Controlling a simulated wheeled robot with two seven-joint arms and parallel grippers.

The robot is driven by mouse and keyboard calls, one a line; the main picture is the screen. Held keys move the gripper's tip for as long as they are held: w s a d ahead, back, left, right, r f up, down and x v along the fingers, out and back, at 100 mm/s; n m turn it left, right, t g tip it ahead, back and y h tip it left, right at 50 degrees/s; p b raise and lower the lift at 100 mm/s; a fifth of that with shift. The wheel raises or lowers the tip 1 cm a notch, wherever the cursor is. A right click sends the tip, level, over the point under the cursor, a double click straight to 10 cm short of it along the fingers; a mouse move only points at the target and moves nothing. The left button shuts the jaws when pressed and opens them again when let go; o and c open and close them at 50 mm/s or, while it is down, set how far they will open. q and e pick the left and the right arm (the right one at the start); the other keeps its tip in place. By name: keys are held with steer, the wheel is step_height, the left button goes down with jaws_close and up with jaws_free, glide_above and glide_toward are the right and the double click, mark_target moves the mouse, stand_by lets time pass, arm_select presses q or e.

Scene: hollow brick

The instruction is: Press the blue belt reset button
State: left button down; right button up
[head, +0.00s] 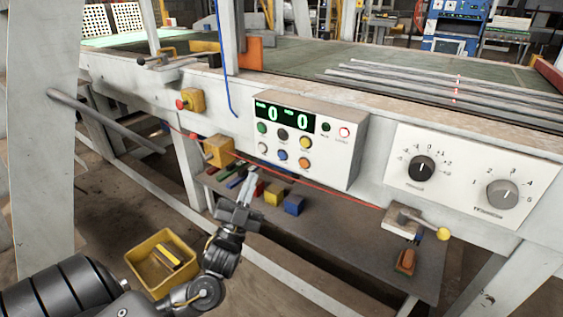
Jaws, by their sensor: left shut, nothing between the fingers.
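The blue button (282,155) is in the lower row of a white control box (335,165) on the front of the machine, between a white button (262,147) and an orange button (305,163). My left gripper (252,180) is shut and empty. It points up toward the box from below and left of the blue button, apart from it in the picture. The blue button is in full view. My right gripper is not in view.
Green, dark and yellow buttons (306,143) sit just above, under a display (283,115) showing two zeros. A yellow box (218,151) and red cable are left. Colored blocks (293,204) lie on a lower shelf; a yellow bin (160,262) stands on the floor.

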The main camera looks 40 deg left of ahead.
mark_target(282, 155)
arm_select(q)
steer(key=shift+w, duration=0.1)
steer(key=w+b, duration=0.2)
steer(key=w, duration=0.6)
steer(key=shift+w+b, duration=0.3)
steer(key=shift+w, duration=0.05)
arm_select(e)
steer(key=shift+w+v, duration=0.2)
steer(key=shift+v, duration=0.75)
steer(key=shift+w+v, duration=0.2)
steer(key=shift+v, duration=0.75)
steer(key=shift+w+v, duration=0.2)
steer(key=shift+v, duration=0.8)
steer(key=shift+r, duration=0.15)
arm_select(q)
steer(key=shift+w, duration=0.15)
steer(key=shift+w+a, duration=0.1)
steer(key=shift+w, duration=0.2)
